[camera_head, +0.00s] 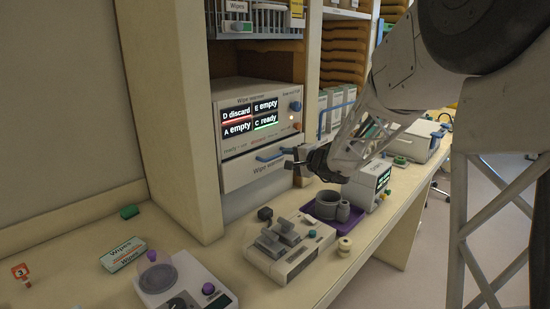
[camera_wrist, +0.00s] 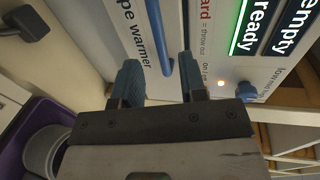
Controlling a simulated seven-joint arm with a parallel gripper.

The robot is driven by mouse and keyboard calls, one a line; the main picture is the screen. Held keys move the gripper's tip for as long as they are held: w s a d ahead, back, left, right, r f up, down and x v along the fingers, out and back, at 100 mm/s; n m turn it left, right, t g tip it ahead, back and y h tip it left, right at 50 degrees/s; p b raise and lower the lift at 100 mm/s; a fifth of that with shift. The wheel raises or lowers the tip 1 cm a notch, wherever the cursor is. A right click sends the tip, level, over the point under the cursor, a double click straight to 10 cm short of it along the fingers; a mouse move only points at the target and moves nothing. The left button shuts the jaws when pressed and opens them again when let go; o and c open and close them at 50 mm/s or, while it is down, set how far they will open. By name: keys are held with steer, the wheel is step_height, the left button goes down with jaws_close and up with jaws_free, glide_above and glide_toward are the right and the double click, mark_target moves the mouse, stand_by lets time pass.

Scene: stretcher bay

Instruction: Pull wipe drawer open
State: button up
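The wipe warmer (camera_head: 215,137) is a cream cabinet with a lit panel reading "D discard", "E empty", "A empty" and "C ready". Its drawer (camera_head: 240,178), labelled "Wipe warmer", looks shut below the panel and has a blue bar handle (camera_head: 270,156). My gripper (camera_head: 298,164) is just right of the handle in the head view. In the wrist view my gripper (camera_wrist: 160,85) is open with nothing held. There the blue handle (camera_wrist: 158,35) lies ahead, its lower end lined up between the two fingers. I cannot tell whether they touch it. The drawer front (camera_wrist: 125,40) fills the upper middle.
A purple tray (camera_head: 313,214) with grey cups stands below my gripper. A grey device (camera_head: 288,262) and a small display box (camera_head: 362,192) are on the counter nearby. A Wipes pack (camera_head: 123,254) lies at left. An upright cabinet panel (camera_head: 170,130) stands left of the warmer.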

mark_target(276, 157)
steer(key=shift+x, duration=3.4)
jaws_close()
